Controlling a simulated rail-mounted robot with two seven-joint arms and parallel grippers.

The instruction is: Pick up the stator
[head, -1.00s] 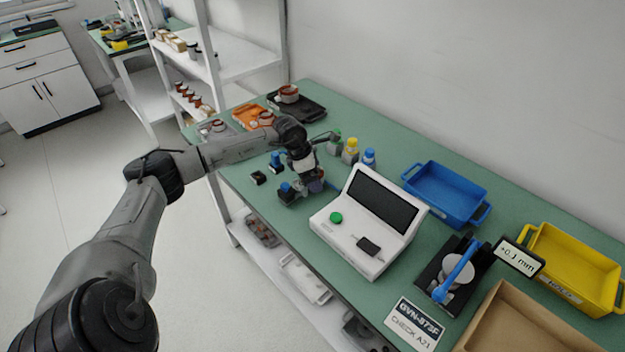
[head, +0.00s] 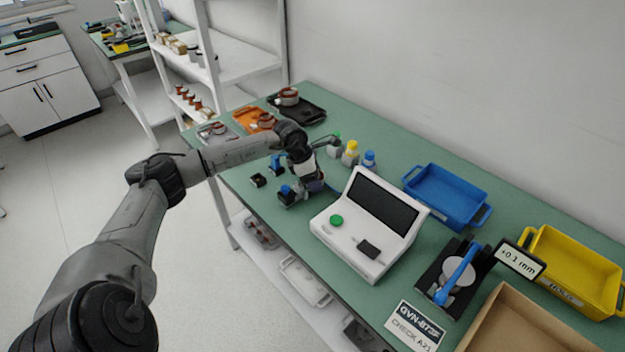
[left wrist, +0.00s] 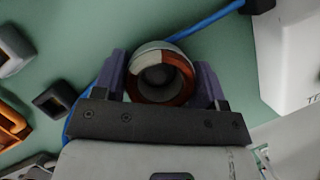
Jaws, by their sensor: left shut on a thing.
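The stator (left wrist: 186,82) is a ring with a copper-brown and pale grey rim and a dark hollow middle. In the left wrist view it sits between the two fingers of my left gripper (left wrist: 160,85), which is shut on it. In the head view my left gripper (head: 308,184) is over the green table, left of the white tester, and its wrist mostly hides the stator. Whether the stator touches the table I cannot tell. My right gripper is not in view.
The white tester (head: 345,238) stands close to the right of my left gripper. Small bottles (head: 350,153) stand behind it. A black block (head: 258,180) lies to its left. A blue bin (head: 445,194) and a yellow bin (head: 532,240) stand farther right. A blue cable (left wrist: 208,22) runs behind the stator.

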